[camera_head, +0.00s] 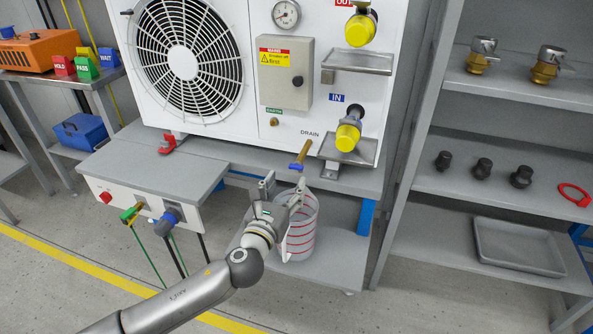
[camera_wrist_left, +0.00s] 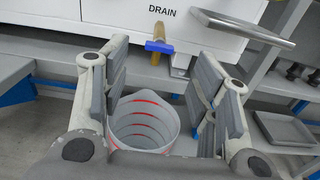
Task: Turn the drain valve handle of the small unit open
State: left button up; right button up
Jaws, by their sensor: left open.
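The small unit (camera_head: 258,125) is a white cabinet with a fan grille, standing on a grey bench. Its drain valve is a brass spout under the word DRAIN, with a blue handle (camera_head: 296,167). In the left wrist view the blue handle (camera_wrist_left: 159,46) lies crosswise on the brass spout (camera_wrist_left: 157,28). My left gripper (camera_head: 284,184) is open and empty, just below and in front of the valve, apart from it. In the left wrist view its fingers (camera_wrist_left: 163,85) stand on both sides of the valve's line. My right gripper is in neither view.
A clear bucket with red rings (camera_head: 302,226) stands below the valve, partly behind my left gripper. A metal bracket (camera_head: 346,152) juts out right of the valve. A shelf rack (camera_head: 505,185) with fittings stands at the right. A control box (camera_head: 150,212) is at the left.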

aim_at(295, 168)
pick_arm(q)
jog(key=b+x, duration=0.1)
jog(key=x, duration=0.6)
jog(key=shift+f+b, duration=0.15)
jog(key=shift+b, duration=0.25)
jog(key=shift+x, duration=0.85)
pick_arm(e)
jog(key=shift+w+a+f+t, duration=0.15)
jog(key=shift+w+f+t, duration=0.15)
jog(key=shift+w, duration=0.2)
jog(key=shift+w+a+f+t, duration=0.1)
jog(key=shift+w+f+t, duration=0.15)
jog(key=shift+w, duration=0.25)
pick_arm(q)
jog(key=c, duration=1)
jog(key=shift+c, duration=0.2)
